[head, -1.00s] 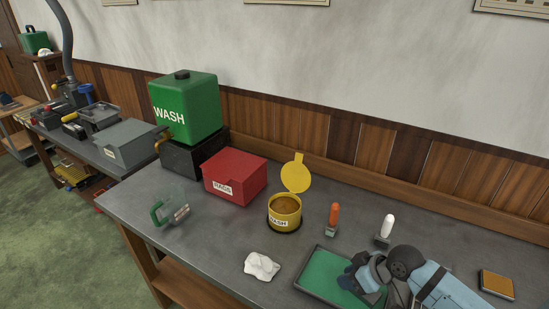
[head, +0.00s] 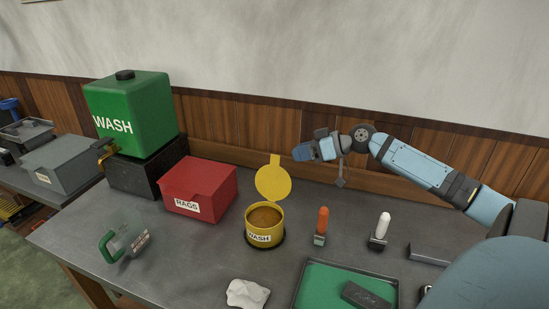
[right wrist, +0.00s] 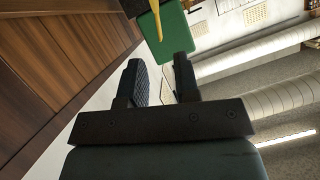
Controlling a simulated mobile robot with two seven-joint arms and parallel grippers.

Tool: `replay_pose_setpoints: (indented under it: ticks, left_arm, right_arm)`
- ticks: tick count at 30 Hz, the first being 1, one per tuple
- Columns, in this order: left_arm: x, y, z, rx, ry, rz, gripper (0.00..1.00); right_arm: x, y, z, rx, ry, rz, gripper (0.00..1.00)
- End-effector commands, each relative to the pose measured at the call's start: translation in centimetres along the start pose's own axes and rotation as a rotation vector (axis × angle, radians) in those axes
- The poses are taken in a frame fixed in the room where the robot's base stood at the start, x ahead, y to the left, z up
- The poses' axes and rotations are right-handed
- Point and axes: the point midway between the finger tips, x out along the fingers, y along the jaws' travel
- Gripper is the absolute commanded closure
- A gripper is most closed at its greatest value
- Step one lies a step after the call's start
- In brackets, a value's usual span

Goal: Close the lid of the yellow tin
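The yellow tin (head: 264,228) stands upright on the grey workbench in the head view. Its round yellow lid (head: 273,184) is hinged at the back and stands up, open, and brown contents show inside. My right gripper (head: 303,153) is raised to the right of and behind the lid in the head view, apart from it and near the wall. In the right wrist view my right gripper's two fingers (right wrist: 158,75) are spread with nothing between them. A thin yellow shape (right wrist: 247,24) beyond them may be the lid seen edge-on. My left gripper is not in view.
A red rags box (head: 198,189) and a green wash can (head: 130,115) stand left of the tin. An orange-handled tool (head: 322,222), a white-handled one (head: 382,228) and a green tray (head: 320,285) are to the right. A white cloth (head: 247,293) lies in front.

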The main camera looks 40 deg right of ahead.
Motion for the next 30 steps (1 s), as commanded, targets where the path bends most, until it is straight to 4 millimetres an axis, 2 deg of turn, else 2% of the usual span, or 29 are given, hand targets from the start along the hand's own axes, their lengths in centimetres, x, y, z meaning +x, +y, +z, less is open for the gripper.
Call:
replay_pose_setpoints:
  ticks: [6,15,21,28,29,30]
  left_arm:
    - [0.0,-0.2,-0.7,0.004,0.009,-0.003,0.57]
    - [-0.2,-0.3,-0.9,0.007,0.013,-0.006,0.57]
    - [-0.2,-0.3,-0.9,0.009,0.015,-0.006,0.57]
    - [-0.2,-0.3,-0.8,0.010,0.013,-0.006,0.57]
    - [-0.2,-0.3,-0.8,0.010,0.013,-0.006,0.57]
    - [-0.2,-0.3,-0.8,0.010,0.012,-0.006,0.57]
  right_arm:
    - [3.7,0.0,-0.2,0.000,0.003,-0.001,0.71]
    - [7.1,0.0,-0.1,0.002,0.001,0.001,0.71]
    - [8.0,0.0,0.1,0.001,0.000,0.000,0.71]
    - [8.0,0.0,0.1,0.001,0.000,0.000,0.71]
    - [8.0,0.0,0.1,0.001,0.000,0.000,0.73]
    - [8.0,0.0,0.1,0.001,0.000,0.000,0.82]
